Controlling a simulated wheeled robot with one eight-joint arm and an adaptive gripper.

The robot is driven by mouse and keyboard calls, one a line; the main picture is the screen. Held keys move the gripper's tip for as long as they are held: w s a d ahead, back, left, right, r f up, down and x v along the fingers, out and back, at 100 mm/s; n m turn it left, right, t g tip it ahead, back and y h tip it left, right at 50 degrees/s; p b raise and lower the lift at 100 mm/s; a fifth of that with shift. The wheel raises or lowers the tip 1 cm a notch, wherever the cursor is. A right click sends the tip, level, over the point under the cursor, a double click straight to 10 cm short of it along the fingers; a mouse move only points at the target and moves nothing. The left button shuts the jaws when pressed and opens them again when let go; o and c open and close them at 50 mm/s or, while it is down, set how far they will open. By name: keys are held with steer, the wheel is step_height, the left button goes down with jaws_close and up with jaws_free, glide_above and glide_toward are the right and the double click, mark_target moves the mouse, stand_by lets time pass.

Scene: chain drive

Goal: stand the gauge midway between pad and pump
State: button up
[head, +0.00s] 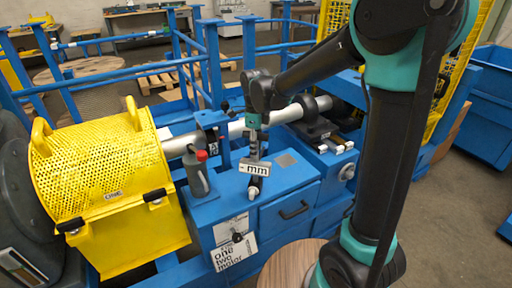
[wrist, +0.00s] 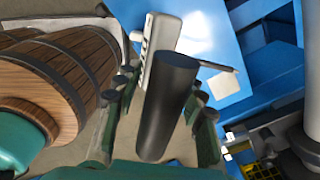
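The gauge appears to be the pale block marked "mm" (head: 254,168), with a dark stem below it, above the blue machine top. In the wrist view a dark cylinder (wrist: 167,107) lies between my fingers, with a pale slotted bar (wrist: 160,45) behind it. My gripper (head: 255,148) is right above the block. In the wrist view its fingers (wrist: 162,88) flank the cylinder; firm contact on both sides is not clear. The pump, grey with a red top (head: 198,172), stands to the left. The pad seems to be the grey square (head: 286,160) at right.
A yellow perforated guard (head: 95,160) stands left of the pump. A pale shaft (head: 235,128) and blue rails run behind. A wooden barrel (head: 290,264) stands in front, close under my arm; it also shows in the wrist view (wrist: 85,65).

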steer(key=shift+r, duration=0.1)
step_height(320, 180, up, 12)
steer(key=shift+r, duration=0.1)
steer(key=s+d+f+n+t, duration=0.2)
steer(key=s+d+f+n, duration=0.5)
steer(key=d, duration=0.5)
steer(key=s+d+f+n+t, duration=0.2)
steer(key=s+d+f+n, duration=0.5)
steer(key=d+f+n, duration=0.5)
steer(key=shift+s+d+f+n, duration=0.3)
steer(key=shift+s+d+n, duration=0.1)
steer(key=shift+d+n, duration=0.2)
steer(key=shift+a, duration=0.1)
stand_by(1.2)
